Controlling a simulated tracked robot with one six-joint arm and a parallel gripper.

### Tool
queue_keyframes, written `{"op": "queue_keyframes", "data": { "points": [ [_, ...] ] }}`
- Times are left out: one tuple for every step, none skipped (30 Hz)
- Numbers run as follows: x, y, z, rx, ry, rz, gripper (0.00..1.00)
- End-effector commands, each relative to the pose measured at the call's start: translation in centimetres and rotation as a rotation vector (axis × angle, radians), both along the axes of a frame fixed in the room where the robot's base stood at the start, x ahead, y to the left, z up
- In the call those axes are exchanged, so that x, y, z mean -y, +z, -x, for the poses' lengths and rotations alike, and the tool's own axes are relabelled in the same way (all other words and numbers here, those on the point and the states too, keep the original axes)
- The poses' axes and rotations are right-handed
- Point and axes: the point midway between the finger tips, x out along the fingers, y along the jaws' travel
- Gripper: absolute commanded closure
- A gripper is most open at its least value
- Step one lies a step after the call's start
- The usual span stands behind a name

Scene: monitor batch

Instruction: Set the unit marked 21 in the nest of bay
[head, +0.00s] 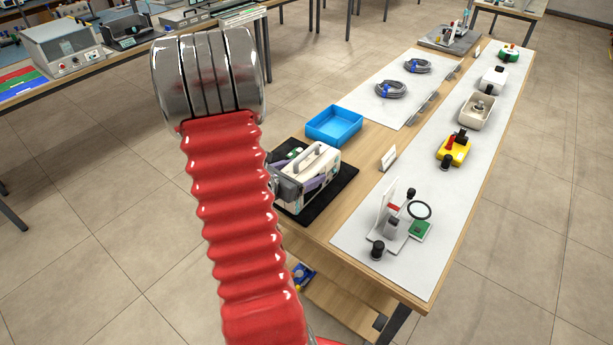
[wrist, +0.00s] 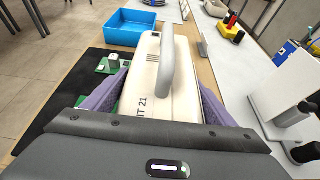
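The unit marked 21 (wrist: 150,92) is a cream box with a grey top handle, and part of its label reads "IT 21" in the wrist view. In the head view the unit (head: 322,160) stands upright at the near left of the wooden bench, over a black mat (head: 343,184). My gripper (wrist: 165,80) has purple fingers, one along each long side of the unit. The view does not settle whether they press on it. In the head view a purple finger shows against the unit's near side, and my red sleeved arm hides part of the gripper. I cannot make out a nest.
A blue tray (head: 334,124) stands just behind the mat. Small green boards (wrist: 108,64) lie on the mat left of the unit. A stand with a magnifier (head: 419,210) is to the right. Grey cable coils (head: 391,89) and a yellow device (head: 454,150) are further along the bench.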

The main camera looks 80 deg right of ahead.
Motion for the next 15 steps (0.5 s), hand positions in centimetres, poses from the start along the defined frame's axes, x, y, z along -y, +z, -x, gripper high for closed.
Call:
{"op": "queue_keyframes", "data": {
  "points": [
    [0.0,0.0,0.0,0.0,0.0,0.0,0.25],
    [0.0,0.0,0.0,0.0,0.0,0.0,0.27],
    [0.0,0.01,0.0,0.0,0.0,0.0,0.3],
    [0.0,0.01,0.0,0.0,0.0,0.0,0.32],
    [0.0,0.01,0.0,0.0,0.0,0.0,0.34],
    [0.0,0.01,0.0,0.0,0.0,0.0,0.37],
    [0.01,0.01,-0.01,0.0,0.0,0.0,0.39],
    [0.01,0.01,-0.01,0.0,0.0,0.0,0.41],
    [0.01,0.01,-0.01,0.0,0.0,0.0,0.44],
    [0.01,0.01,-0.01,0.0,0.0,0.0,0.46],
    [0.01,0.01,-0.01,0.0,0.0,0.0,0.48],
    [0.01,0.01,-0.01,0.0,0.0,0.0,0.51],
    [0.01,0.01,-0.01,0.0,0.0,0.0,0.53],
    [0.01,0.01,-0.01,0.0,0.0,0.0,0.55],
    [0.01,0.01,-0.01,0.0,0.0,0.0,0.58]
  ]
}}
